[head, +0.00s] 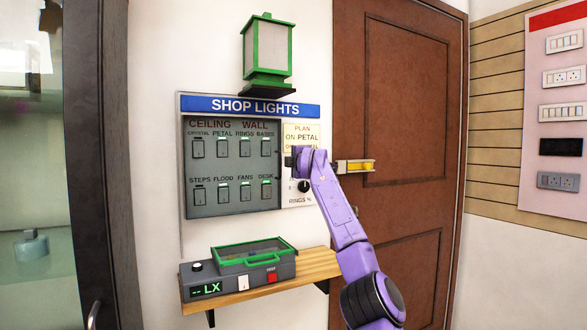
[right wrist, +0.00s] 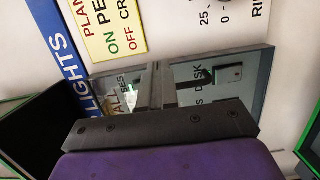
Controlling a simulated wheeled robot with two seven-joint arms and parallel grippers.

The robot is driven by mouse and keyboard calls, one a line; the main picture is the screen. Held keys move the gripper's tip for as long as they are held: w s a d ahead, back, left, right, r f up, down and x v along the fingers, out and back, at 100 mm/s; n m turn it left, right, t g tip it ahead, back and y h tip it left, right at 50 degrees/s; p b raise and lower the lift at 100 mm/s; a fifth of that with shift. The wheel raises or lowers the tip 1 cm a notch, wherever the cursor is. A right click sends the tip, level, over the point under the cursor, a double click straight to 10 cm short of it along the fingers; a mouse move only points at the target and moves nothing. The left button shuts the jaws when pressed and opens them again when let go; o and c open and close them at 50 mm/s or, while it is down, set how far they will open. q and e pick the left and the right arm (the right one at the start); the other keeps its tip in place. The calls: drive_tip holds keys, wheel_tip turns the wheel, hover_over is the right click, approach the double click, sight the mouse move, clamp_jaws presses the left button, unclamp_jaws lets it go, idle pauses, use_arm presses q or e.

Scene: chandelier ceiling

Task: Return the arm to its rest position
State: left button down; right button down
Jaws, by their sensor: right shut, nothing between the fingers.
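My right arm, purple, comes in from the lower right in the head view. Its gripper (head: 291,161) is at the right edge of the grey switch panel (head: 232,205), in front of the yellow plan note (head: 300,133), and covers part of it. In the right wrist view the dark fingers (right wrist: 162,88) are together and empty, with the panel's glossy face (right wrist: 215,85) behind them. I cannot tell whether they touch the panel. The panel has two rows of labelled switches, several with green marks. My left gripper is not in view.
A rings dial (head: 304,186) sits just below the gripper. A wooden shelf (head: 318,265) below holds a grey meter box (head: 238,285) reading "-- LX". A green lantern (head: 267,50) is above. A brown door (head: 415,110) with a yellow-marked latch (head: 356,166) is at right.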

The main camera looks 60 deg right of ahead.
drive_tip(key=s+d, duration=0.3)
drive_tip(key=s, duration=0.8)
drive_tip(key=shift+b, duration=0.35)
